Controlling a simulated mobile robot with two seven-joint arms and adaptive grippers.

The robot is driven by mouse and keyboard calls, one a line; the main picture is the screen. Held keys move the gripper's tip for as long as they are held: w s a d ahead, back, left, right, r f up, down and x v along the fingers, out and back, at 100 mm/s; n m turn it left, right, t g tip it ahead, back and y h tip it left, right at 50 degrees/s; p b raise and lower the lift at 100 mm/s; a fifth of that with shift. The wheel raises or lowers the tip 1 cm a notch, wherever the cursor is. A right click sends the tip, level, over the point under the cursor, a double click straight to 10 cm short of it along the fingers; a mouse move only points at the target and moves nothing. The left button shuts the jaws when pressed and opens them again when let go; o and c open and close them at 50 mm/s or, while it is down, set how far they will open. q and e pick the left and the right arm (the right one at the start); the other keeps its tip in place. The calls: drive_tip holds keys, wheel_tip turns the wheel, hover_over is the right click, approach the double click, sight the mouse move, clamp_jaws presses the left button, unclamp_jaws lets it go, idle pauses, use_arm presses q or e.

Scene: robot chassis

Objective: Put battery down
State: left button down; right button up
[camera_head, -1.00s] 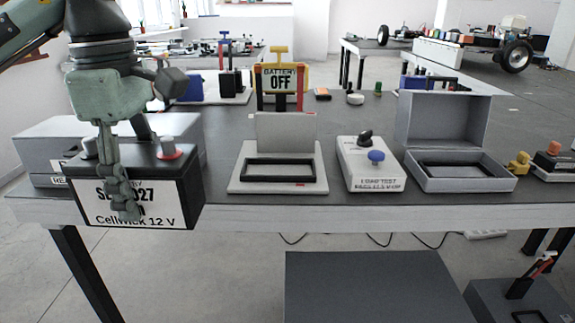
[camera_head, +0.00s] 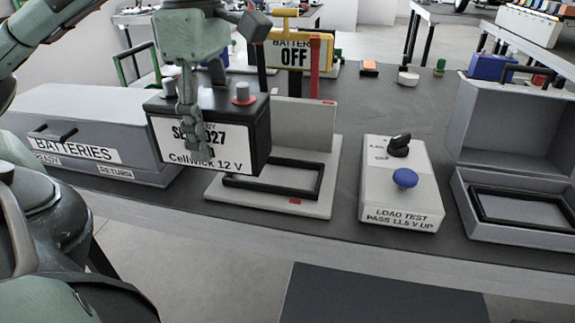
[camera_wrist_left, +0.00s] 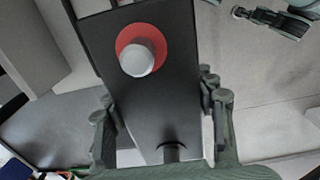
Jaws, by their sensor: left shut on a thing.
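My left gripper (camera_head: 190,120) is shut on the black battery (camera_head: 262,140), with fingers on its two long sides. The battery is upright, with a white label reading Cellwick 12 V, a grey terminal and a red-ringed terminal. In the left wrist view the battery's top (camera_wrist_left: 140,95) lies between the fingers (camera_wrist_left: 165,120). In the head view the battery hangs in front of the left part of a light stand (camera_head: 325,190) with a black rectangular frame (camera_head: 300,190), partly hiding it. The battery's underside is hidden. Another gripper (camera_wrist_left: 270,18) shows at the wrist view's upper right; its jaw state is unclear.
A grey batteries box (camera_head: 90,110) stands at the left. The load test box (camera_head: 385,205) with a blue knob is right of the stand. An open grey case (camera_head: 520,220) is at the right. The table's front edge is clear.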

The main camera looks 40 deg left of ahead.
use_arm(q)
drive_tip(key=shift+w, duration=0.3)
drive_tip(key=w+f, duration=0.2)
drive_tip(key=w, duration=0.1)
drive_tip(key=w+f, duration=0.2)
drive_tip(key=w, duration=0.2)
drive_tip(key=w+f, duration=0.2)
drive_tip(key=w, duration=0.2)
drive_tip(key=shift+w+a+f+p, duration=0.15)
drive_tip(key=shift+f+p, duration=0.15)
drive_tip(key=shift+f, duration=0.5)
wheel_tip(320, 180, down, 2)
drive_tip(key=shift+f, duration=0.5)
use_arm(e)
drive_tip(key=shift+w, duration=0.25)
use_arm(q)
drive_tip(key=shift+f+b, duration=0.1)
drive_tip(key=shift+b, duration=0.2)
use_arm(e)
drive_tip(key=shift+s+f, duration=0.1)
drive_tip(key=shift+f, duration=0.05)
use_arm(q)
drive_tip(key=c, duration=0.6)
unclamp_jaws()
drive_tip(key=shift+f, duration=0.1)
drive_tip(key=shift+o, duration=0.2)
